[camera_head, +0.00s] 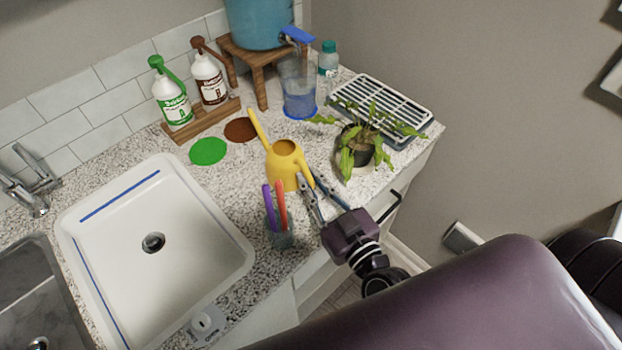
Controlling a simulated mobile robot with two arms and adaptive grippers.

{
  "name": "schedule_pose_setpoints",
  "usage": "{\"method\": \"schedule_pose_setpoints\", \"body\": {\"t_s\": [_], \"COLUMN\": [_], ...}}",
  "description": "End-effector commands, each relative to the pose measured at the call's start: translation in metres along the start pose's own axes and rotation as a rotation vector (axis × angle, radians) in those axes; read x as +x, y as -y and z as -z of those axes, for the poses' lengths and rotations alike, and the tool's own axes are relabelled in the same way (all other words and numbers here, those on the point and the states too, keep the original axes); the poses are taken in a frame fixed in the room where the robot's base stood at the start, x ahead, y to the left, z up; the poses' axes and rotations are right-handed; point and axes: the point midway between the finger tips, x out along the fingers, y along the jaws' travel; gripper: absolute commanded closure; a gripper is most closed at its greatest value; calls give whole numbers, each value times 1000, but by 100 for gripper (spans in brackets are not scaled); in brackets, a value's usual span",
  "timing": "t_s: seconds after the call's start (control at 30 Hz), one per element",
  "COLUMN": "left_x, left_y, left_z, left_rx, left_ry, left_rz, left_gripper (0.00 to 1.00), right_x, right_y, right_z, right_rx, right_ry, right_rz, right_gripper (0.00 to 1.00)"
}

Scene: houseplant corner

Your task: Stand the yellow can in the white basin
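The yellow can (286,168) is a small watering can with a long spout pointing up and left. It stands upright on the speckled counter, right of the white basin (205,215). My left gripper is not in view.
A potted fern (362,148) and drying rack (385,105) are to the right. A jug (298,90), green disc (208,151) and brown disc (241,130) lie behind. A grey item (206,322) sits at the basin's front corner.

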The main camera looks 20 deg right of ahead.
Motion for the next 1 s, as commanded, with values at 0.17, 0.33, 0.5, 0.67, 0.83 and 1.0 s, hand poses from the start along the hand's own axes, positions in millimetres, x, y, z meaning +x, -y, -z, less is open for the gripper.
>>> {"method": "schedule_pose_setpoints", "body": {"t_s": [0.17, 0.33, 0.5, 0.67, 0.83, 1.0], "left_x": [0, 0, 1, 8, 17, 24], "left_y": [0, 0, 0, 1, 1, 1], "left_z": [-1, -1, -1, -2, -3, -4], "left_rx": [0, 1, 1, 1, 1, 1], "left_ry": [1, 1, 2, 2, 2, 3], "left_rz": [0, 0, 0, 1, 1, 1], "left_gripper": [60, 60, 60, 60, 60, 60], "right_x": [0, 0, -6, -30, -62, -91], "right_y": [0, 0, 0, 0, 1, 1], "right_z": [0, 1, 1, -1, -1, 0], "right_rx": [0, 0, -1, -1, 0, 0], "right_ry": [-1, -1, 1, 4, 4, 3], "right_rz": [0, -1, 0, 2, 4, 3], "right_gripper": [75, 75, 75, 75, 75, 75]}}
